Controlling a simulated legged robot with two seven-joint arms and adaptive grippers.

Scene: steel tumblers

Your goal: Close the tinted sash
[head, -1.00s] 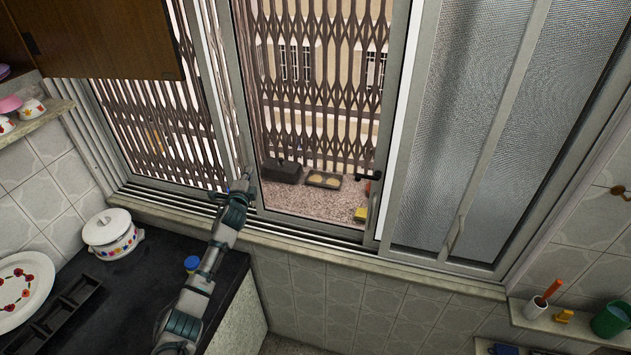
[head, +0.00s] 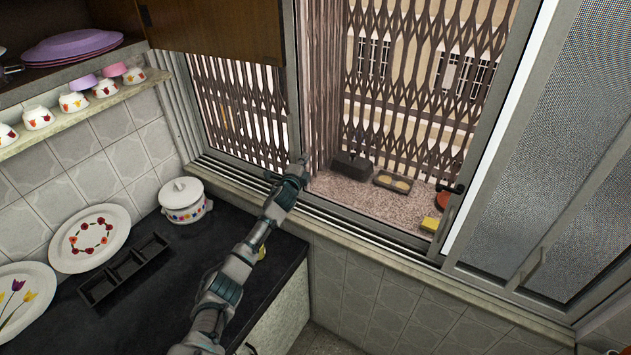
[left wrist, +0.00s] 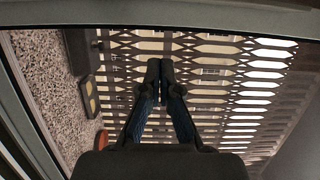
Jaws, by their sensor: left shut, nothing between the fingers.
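The window (head: 400,100) has a left pane (head: 236,110), a middle pane and grey textured panes (head: 575,130) at the right. I take the grey panes as the tinted sash, but cannot be sure; the middle area may hold glass too. My left gripper (head: 303,162) is at the lower part of the upright between the left and middle panes; contact is unclear. In the left wrist view its fingers (left wrist: 160,68) are shut and empty before the lattice. My right gripper is not in view.
A dark counter (head: 150,310) holds a white lidded pot (head: 185,200), a black tray (head: 122,268) and plates (head: 90,238). A wooden cabinet (head: 215,28) hangs above. Outside are a lattice (head: 420,80), a dark box (head: 352,165) and a yellow object (head: 430,224).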

